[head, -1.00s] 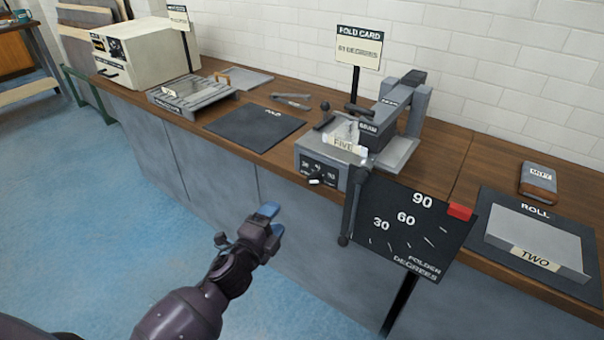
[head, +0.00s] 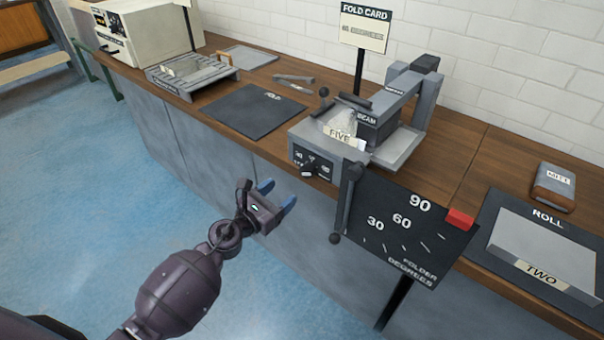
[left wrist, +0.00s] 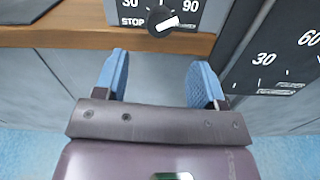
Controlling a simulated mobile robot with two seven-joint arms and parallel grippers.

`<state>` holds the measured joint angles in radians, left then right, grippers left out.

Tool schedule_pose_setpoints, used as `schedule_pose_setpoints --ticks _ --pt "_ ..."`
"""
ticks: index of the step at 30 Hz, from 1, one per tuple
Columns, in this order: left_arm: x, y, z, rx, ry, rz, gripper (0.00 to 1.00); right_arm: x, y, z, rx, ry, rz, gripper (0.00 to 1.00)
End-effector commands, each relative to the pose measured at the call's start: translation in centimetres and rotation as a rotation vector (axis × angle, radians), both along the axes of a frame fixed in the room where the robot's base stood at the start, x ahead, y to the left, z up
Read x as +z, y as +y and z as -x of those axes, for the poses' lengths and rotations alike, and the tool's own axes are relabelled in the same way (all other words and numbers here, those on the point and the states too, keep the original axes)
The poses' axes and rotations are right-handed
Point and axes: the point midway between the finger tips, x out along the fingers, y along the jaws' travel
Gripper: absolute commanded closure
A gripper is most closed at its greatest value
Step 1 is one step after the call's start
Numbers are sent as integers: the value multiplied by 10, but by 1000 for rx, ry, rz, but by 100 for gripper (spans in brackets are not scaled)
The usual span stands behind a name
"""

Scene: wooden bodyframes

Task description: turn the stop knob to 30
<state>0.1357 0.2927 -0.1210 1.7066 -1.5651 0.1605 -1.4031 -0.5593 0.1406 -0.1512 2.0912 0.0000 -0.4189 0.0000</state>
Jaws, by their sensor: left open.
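The stop knob (head: 307,169) is a small dark knob with a white pointer on the front panel of the grey folder (head: 330,150). In the left wrist view the knob (left wrist: 160,22) shows at the top, with 30 on its left and 90 on its right. Its white mark slants up to the right, toward the 90 side. My left gripper (head: 277,195) is open and empty, its blue fingertips below and short of the knob. In the left wrist view the knob lies ahead, between the lines of the two fingers (left wrist: 160,62). My right gripper is not in view.
A black degree plate (head: 412,228) with a red tab stands to the right of the knob, beside the folder's dark hanging lever (head: 346,200). The bench front edge lies just ahead of my gripper. A dark mat (head: 250,112) lies left of the folder.

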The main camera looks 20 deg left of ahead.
Motion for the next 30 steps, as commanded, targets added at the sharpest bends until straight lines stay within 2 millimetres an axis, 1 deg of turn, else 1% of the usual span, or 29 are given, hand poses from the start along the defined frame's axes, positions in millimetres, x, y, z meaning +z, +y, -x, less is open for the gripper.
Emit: schedule_pose_setpoints --ticks 1,9,15,21,30 --pt "2 -3 -8 0 -3 1 36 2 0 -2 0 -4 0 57" --pt "0 -19 -51 -1 0 3 36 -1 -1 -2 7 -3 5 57" --pt "-1 -27 -74 0 2 5 36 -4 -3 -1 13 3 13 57" --pt "0 -31 -84 0 1 4 36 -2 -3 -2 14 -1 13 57" --pt "0 -31 -86 1 1 4 36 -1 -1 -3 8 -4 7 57"
